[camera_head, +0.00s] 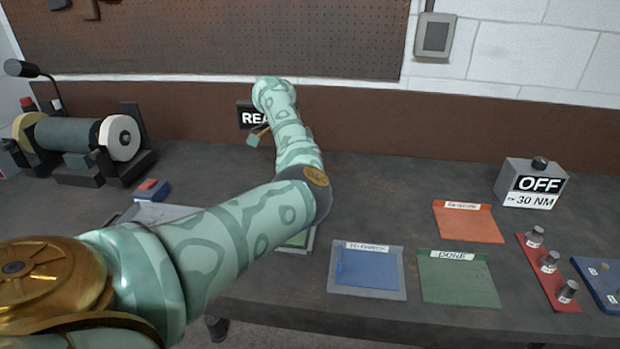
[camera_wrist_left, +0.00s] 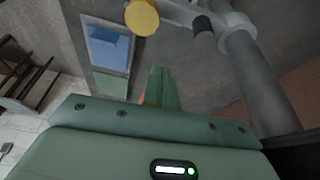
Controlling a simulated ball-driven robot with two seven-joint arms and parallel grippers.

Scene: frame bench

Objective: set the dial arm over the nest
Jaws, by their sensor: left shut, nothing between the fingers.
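My left arm crosses the head view from the lower left to the back of the bench. Its gripper (camera_head: 258,135) is partly hidden by the forearm, near a dark sign with white letters (camera_head: 252,116). In the left wrist view the fingers of this gripper (camera_wrist_left: 162,88) are together, with nothing visible between them. In front of them a thick grey post (camera_wrist_left: 252,75) carries a grey cross arm with a yellow round end (camera_wrist_left: 142,17), probably the dial arm and its dial. The fingers appear apart from it. I cannot make out the nest. My right gripper is not in view.
A blue mat (camera_head: 368,270), a green mat (camera_head: 458,280) and an orange mat (camera_head: 468,222) lie to the right. Behind them stands a grey box reading OFF (camera_head: 531,182). A red strip (camera_head: 546,268) holds several metal pieces. A grinder (camera_head: 80,138) stands at left.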

